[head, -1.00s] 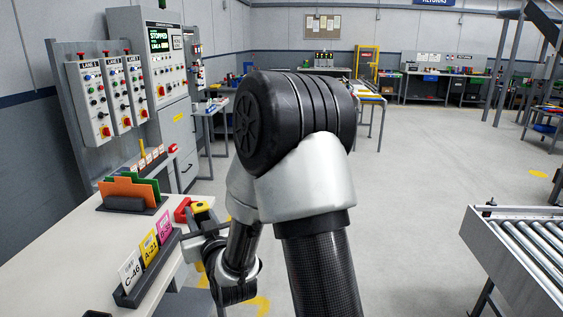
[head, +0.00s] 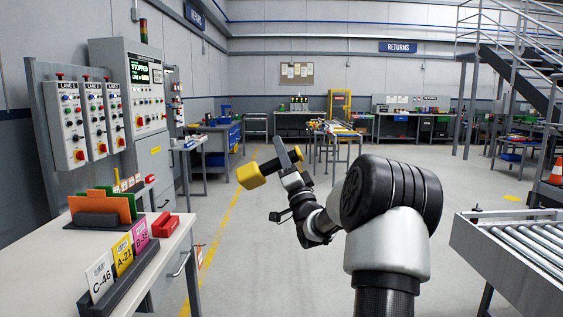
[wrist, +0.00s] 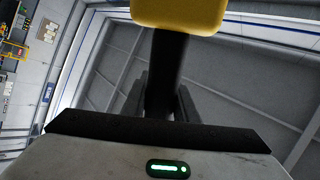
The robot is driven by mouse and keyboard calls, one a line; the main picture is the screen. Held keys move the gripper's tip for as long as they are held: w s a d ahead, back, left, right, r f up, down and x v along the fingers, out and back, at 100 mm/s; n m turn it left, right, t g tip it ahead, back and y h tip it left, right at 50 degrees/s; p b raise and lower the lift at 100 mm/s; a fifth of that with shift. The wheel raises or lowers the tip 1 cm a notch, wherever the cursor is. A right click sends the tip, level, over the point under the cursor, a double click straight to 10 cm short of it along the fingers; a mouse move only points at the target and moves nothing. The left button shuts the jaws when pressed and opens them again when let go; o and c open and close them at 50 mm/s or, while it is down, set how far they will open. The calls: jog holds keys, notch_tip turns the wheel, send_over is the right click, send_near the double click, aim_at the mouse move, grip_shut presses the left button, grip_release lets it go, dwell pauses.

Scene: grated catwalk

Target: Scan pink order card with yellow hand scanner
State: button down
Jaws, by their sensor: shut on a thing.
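My gripper (head: 284,160) is shut on the black handle of the yellow hand scanner (head: 250,176) and holds it in the air, right of the desk. The scanner's yellow head points left in the head view. In the wrist view the yellow head (wrist: 178,12) is at the top edge, with the black handle (wrist: 163,65) between the fingers. The pink order card (head: 140,234) stands at the far end of a dark card rack (head: 128,288) on the desk. It is partly covered by the yellow card (head: 122,254).
A white card (head: 100,277) stands nearest in the rack. A red holder (head: 165,226) sits empty on the desk behind it, near an orange folder (head: 103,203). A control panel (head: 140,95) stands at left. A roller conveyor (head: 515,250) is at right.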

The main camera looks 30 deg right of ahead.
jog(key=w+a+f, duration=0.6)
jog(key=w+a, duration=0.2)
jog(key=a, duration=0.4)
jog(key=shift+f, duration=0.4)
dwell(0.7)
